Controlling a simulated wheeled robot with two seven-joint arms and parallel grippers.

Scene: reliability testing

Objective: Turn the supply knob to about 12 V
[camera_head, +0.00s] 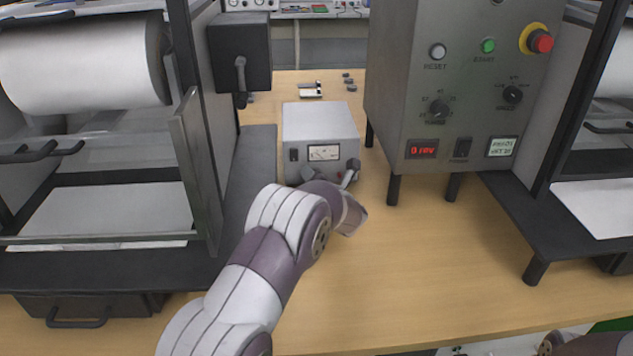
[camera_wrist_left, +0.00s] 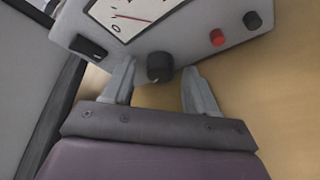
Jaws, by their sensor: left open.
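The grey supply box (camera_head: 305,122) stands on the wooden table with its front toward me. Its meter (camera_head: 324,153) shows a white dial; in the left wrist view the meter (camera_wrist_left: 130,12) has a red needle, but its scale is too blurred to read. The round black supply knob (camera_wrist_left: 159,67) sits low on the front panel, below the meter. My left gripper (camera_wrist_left: 160,80) is open, with one finger on each side of the knob and gaps visible. In the head view the left gripper (camera_head: 329,176) is at the box's lower front, and my wrist hides the knob.
A red terminal (camera_wrist_left: 217,38) and black terminal (camera_wrist_left: 252,20) are beside the knob. A tall grey test cabinet (camera_head: 405,70) with a small red display (camera_head: 422,149) stands right of the box. A dark rack (camera_head: 262,165) is close on the left. Bare table lies front right.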

